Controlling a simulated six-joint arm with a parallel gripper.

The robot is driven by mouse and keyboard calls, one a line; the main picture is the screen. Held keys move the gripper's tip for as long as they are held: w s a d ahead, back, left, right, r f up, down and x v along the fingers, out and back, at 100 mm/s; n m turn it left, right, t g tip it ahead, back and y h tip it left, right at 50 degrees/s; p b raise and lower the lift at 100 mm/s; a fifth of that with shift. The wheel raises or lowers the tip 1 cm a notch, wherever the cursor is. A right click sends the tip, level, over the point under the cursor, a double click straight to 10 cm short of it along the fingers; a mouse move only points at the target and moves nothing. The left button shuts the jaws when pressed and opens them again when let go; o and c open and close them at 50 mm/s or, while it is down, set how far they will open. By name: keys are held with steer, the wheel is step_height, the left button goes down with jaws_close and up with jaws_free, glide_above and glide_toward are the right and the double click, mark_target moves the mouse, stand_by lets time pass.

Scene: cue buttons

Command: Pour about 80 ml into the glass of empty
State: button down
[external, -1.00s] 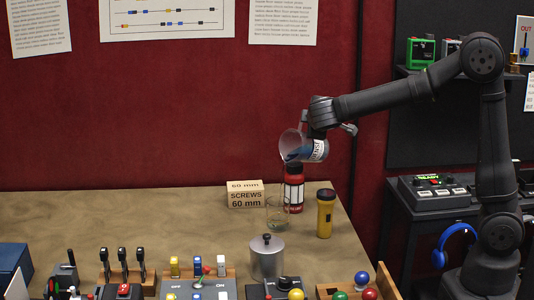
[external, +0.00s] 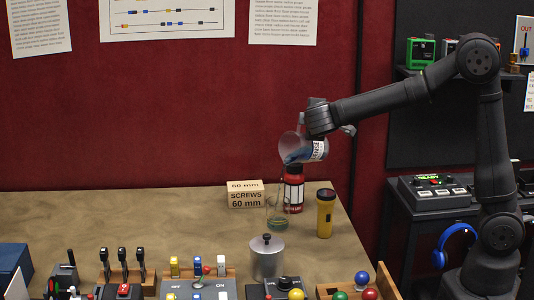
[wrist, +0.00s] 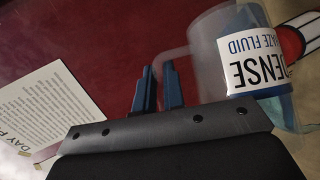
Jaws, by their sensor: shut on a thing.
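A clear jug (external: 291,148) with a white label and blue liquid inside is tipped to the left in the external view. My gripper (external: 320,118) is shut on the jug's handle. In the wrist view my blue fingers (wrist: 160,85) are at the handle, and the jug (wrist: 205,50) shows a label reading "DENSE" and "FLUID". A clear glass (external: 277,214) stands upright on the table below the jug's lip, with a little bluish liquid low in it. I cannot make out a stream clearly between lip and glass.
A red bottle (external: 294,190) stands close behind the glass. A yellow flashlight (external: 325,213) is to its right, a screws box (external: 245,196) to its left, and a metal canister (external: 267,258) in front.

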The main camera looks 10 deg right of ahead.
stand_by(0.5)
steer(key=shift+a+t, duration=0.15)
steer(key=shift+t, duration=0.15)
stand_by(0.4)
steer(key=shift+w+d+m+g+y, duration=0.4)
steer(key=shift+d+g, duration=0.15)
steer(key=shift+d, duration=0.1)
steer(key=shift+w+d+m+g+y, duration=0.25)
steer(key=shift+w+d+m+g, duration=0.2)
steer(key=shift+d+g, duration=0.2)
steer(key=shift+w+d+m+g+y, duration=0.4)
steer(key=shift+d+g, duration=0.1)
steer(key=shift+d, duration=0.2)
